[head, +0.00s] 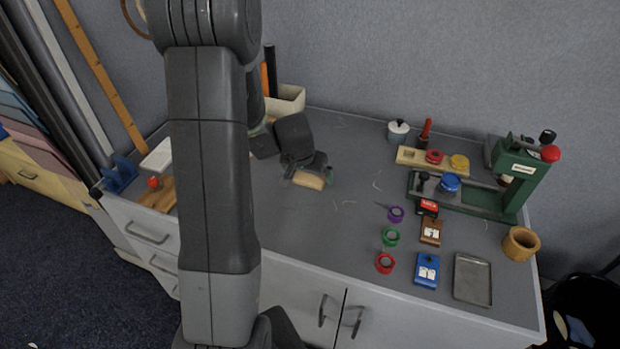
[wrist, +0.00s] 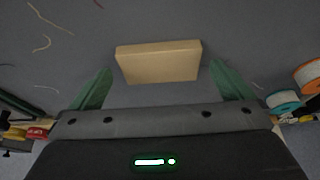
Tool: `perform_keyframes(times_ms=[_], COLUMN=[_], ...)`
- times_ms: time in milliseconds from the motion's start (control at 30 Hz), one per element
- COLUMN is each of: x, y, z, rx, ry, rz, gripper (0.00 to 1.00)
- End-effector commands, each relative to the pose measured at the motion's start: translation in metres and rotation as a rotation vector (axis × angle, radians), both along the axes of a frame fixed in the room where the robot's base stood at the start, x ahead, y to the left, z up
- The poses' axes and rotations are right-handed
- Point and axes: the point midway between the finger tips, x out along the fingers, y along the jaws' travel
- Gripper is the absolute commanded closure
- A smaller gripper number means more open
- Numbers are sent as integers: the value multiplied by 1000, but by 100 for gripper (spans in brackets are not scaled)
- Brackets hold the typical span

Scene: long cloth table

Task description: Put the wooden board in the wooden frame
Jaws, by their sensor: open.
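The wooden board (wrist: 158,62) is a plain tan block in the wrist view, just ahead of and between the two green fingers of my gripper (wrist: 161,70). The fingers are spread wide, with a gap on each side of the board. In the head view the board (head: 308,180) lies on the grey table top, under and just in front of my gripper (head: 305,170). I cannot make out a wooden frame for certain; my arm hides part of the table's left side.
A green press (head: 520,170) stands at the right, near a wooden ring (head: 520,243) and a metal tray (head: 472,279). Small coloured rings and blocks lie at the front right. A pale bin (head: 288,100) stands behind. The table middle is mostly clear.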

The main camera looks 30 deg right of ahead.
Motion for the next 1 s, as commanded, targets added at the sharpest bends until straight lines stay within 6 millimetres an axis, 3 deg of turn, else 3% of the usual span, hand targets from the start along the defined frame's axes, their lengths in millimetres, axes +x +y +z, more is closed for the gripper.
perform_keyframes(times_ms=[100,367,400,600,867,1000], x=[2,3,3,3,3,3], y=[-3,-3,-3,-3,-3,-4], z=[-10,-12,-11,-11,-10,6], rx=[2,0,0,0,0,-3], ry=[1,0,0,0,0,-3], rz=[-1,0,0,0,0,-1], gripper=[0,0,2,41,45,45])
